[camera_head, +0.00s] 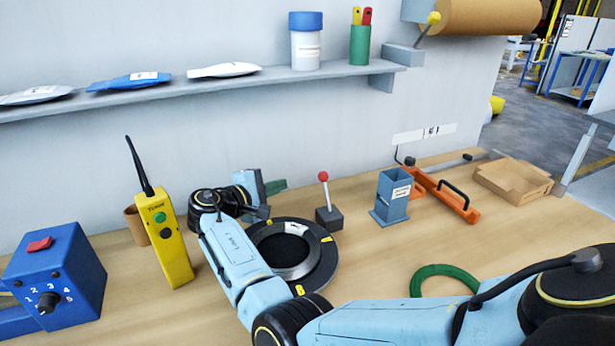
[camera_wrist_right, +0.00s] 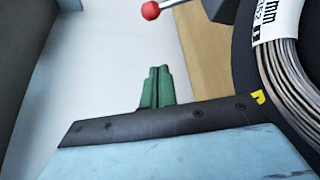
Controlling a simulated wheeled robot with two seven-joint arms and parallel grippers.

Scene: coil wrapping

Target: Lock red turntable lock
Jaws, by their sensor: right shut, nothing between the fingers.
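The red turntable lock shows as a lever with a red ball knob (camera_head: 323,176) on a dark block (camera_head: 329,217), just behind the turntable. The lever stands nearly upright. Its red knob also shows at the top of the right wrist view (camera_wrist_right: 150,10). The black turntable (camera_head: 322,268) has yellow marks and carries a wound coil (camera_head: 287,256). The coil with a white label shows at the right of the wrist view (camera_wrist_right: 285,60). My right gripper (camera_head: 277,187) has green fingers, shut and empty, left of the red knob and apart from it. My left gripper is not in view.
A yellow remote (camera_head: 168,240) and a blue dial box (camera_head: 62,275) stand at left. A blue-grey holder (camera_head: 391,195), an orange tool (camera_head: 445,195), a green ring (camera_head: 440,271) and a cardboard tray (camera_head: 512,179) lie right. A shelf (camera_head: 200,86) runs along the wall behind.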

